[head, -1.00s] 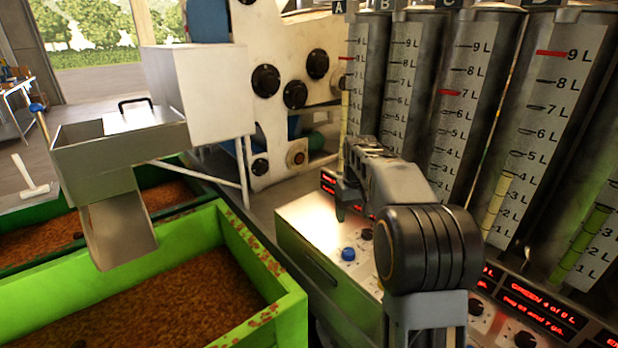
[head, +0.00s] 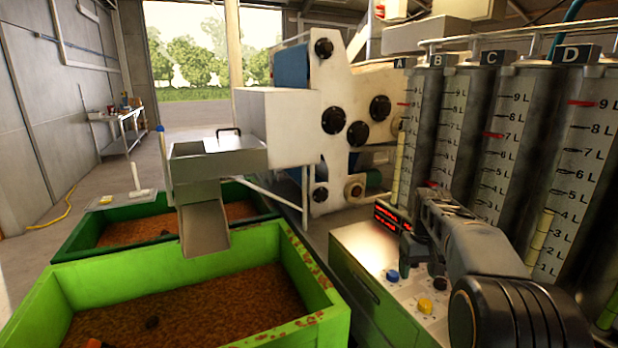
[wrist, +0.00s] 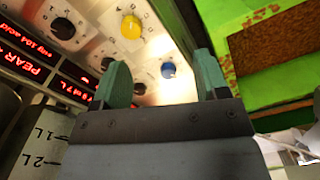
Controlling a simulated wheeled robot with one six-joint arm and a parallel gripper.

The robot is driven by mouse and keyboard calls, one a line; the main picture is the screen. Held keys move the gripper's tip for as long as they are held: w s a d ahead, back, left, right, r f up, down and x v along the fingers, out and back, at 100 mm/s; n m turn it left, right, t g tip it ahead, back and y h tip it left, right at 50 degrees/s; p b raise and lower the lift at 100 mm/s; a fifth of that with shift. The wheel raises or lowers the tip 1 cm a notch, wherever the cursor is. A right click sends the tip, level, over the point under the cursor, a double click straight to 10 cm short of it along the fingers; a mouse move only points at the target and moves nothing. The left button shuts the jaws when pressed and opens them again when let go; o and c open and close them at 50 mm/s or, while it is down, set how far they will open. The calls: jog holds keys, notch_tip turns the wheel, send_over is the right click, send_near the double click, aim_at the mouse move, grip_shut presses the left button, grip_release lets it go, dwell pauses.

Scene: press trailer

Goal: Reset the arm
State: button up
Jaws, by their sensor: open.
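My gripper (head: 414,250) is at the lower right of the head view, over the metal control panel (head: 375,245). It holds nothing. The panel has a blue knob (head: 392,276), a yellow knob (head: 425,306) and dark knobs. The blue knob (wrist: 168,70) shows between the fingers in the wrist view, and the yellow knob (wrist: 131,27) is above it. My arm extends to the lower right corner of the head view. I cannot tell the gripper's exact height above the panel.
Tall graduated cylinders marked A to D (head: 505,150) stand close behind my arm. A red display (head: 386,218) is beside the gripper. A green bin (head: 315,330) of brown material and a metal hopper (head: 215,165) are at left. A white press (head: 330,75) stands behind.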

jog(key=s+a+f+t+p, duration=0.1)
jog(key=s+a, duration=0.4)
jog(key=s, duration=0.6)
jog(key=s+a+f+t+p, duration=0.1)
jog(key=s+a, duration=0.4)
jog(key=s, duration=0.6)
jog(key=shift+s+a+t, duration=0.15)
jog(key=shift+a+t, duration=0.15)
jog(key=shift+t, duration=0.5)
jog(key=shift+f, duration=0.1)
